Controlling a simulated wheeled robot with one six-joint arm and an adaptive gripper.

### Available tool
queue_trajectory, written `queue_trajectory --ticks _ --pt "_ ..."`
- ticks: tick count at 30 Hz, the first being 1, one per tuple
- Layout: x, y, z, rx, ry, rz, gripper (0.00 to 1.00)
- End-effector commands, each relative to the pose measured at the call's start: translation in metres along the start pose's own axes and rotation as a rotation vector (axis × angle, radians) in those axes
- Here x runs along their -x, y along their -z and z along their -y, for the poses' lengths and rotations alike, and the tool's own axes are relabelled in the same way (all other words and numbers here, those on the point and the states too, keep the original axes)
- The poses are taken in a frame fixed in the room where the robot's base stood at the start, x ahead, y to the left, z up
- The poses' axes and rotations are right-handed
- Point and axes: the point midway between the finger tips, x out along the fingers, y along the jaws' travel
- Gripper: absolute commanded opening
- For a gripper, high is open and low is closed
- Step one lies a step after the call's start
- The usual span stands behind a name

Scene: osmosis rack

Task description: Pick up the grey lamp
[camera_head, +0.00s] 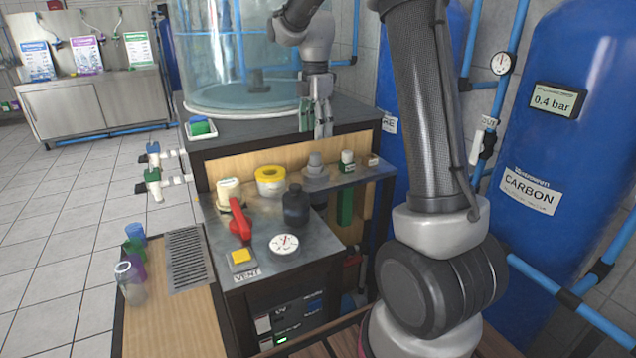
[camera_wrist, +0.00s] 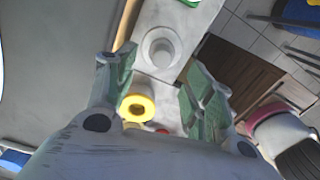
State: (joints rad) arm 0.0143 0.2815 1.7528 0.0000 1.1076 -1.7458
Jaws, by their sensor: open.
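In the wrist view the lamp (camera_wrist: 160,48) shows from above as a pale grey disc on a wider round base. My gripper (camera_head: 316,130) points down above the lamp, apart from it. My gripper (camera_wrist: 160,82) is open and empty in the wrist view, with its green-padded fingers spread wide and the lamp showing beyond the gap between them.
A yellow tape roll (camera_head: 270,180), dark bottle (camera_head: 296,205), red handle (camera_head: 239,222) and round gauge (camera_head: 284,243) crowd the lower metal top. A white-capped bottle (camera_head: 347,157) stands right of the lamp. A large clear tank (camera_head: 235,60) stands behind. Blue cylinders line the right.

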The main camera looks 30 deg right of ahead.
Motion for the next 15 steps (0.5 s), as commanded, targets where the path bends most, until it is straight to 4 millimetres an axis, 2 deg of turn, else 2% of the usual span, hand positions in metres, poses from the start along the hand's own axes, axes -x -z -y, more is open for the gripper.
queue_trajectory --ticks 5,15 --pt "-0.011 0.000 0.001 0.036 0.002 0.000 0.53" --pt "-0.059 0.003 0.005 0.034 0.003 -0.001 0.53"
